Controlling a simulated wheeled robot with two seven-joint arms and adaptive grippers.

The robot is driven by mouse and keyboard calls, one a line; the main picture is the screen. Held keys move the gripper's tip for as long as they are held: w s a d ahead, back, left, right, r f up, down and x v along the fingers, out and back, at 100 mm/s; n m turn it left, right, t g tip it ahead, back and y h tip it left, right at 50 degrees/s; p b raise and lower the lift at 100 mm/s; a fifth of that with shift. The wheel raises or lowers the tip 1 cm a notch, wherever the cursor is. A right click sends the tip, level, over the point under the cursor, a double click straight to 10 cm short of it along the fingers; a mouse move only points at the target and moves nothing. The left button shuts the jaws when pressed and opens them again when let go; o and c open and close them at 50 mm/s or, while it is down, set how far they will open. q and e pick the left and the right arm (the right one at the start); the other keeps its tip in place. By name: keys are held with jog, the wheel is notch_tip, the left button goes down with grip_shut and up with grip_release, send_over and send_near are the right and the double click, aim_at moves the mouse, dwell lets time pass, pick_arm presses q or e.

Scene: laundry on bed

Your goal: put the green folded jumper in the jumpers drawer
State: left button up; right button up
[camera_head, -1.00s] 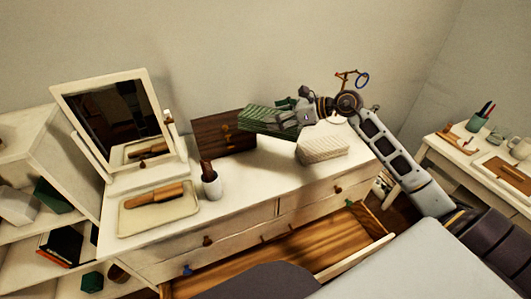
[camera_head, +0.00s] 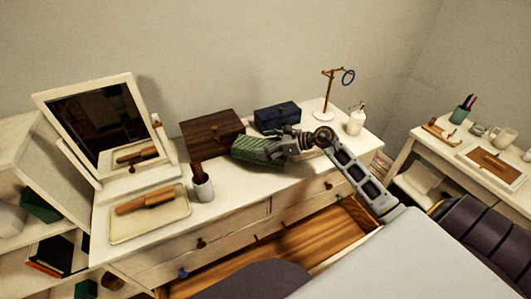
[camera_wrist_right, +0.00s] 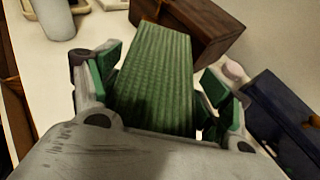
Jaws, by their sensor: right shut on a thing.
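The green folded jumper (camera_head: 256,149) is held by my right gripper (camera_head: 284,145) over the white dresser top (camera_head: 235,185). In the right wrist view the ribbed jumper (camera_wrist_right: 158,75) lies between the green-padded fingers of my right gripper (camera_wrist_right: 165,85) and extends away from them. Whether it touches the dresser top is hard to tell. A lower dresser drawer (camera_head: 335,230) is pulled open, with a bare wooden inside; I cannot read which drawer it is. Grey parts of my body hide some of it. My left gripper is not in view.
A brown wooden box (camera_head: 212,130) and a dark blue box (camera_head: 277,116) stand behind the jumper. A brush cup (camera_head: 203,188), tray (camera_head: 150,222), mirror (camera_head: 100,120), hoop stand (camera_head: 328,95) and white bottle (camera_head: 356,120) also occupy the dresser. A side table (camera_head: 415,150) stands right.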

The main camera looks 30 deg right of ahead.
dwell(0.3)
jog(key=shift+f, duration=1.9)
jog(key=shift+f, duration=0.1)
jog(key=o, duration=1.2)
jog(key=shift+o, duration=0.2)
